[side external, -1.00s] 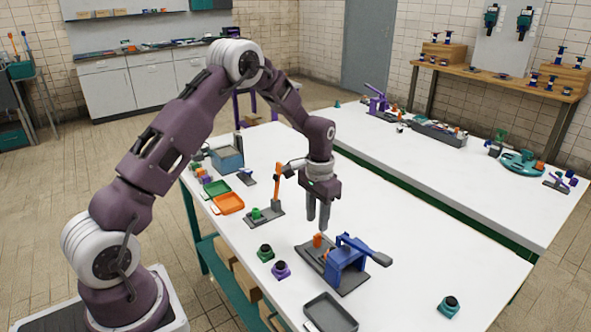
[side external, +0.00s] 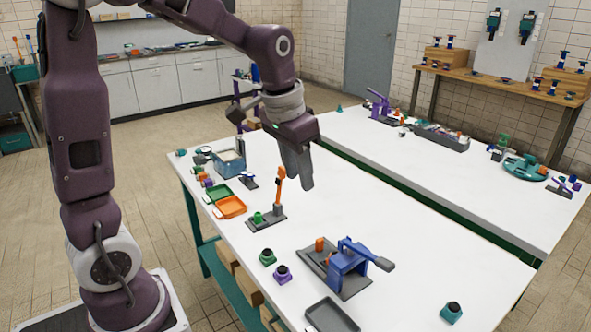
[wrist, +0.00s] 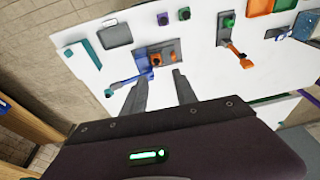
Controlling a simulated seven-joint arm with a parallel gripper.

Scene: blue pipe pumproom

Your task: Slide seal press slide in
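The seal press is a blue frame (side external: 350,262) with a grey handle on a dark grey base (side external: 318,262), on the near white bench. An orange knob (side external: 320,244) stands upright on the base, at the left of the blue frame. The wrist view also shows the blue frame (wrist: 143,65) and the orange knob (wrist: 155,60) ahead of the fingertips. My gripper (side external: 303,182) is raised above the bench, behind the press and clear of it. In the wrist view its two fingers (wrist: 158,83) are apart with nothing between them.
A grey fixture with an upright orange lever (side external: 279,187) stands left of the press. Green (side external: 267,257) and purple (side external: 282,274) pieces and a grey tray (side external: 331,316) lie in front. A teal piece (side external: 451,312) is at the right. The bench behind the press is clear.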

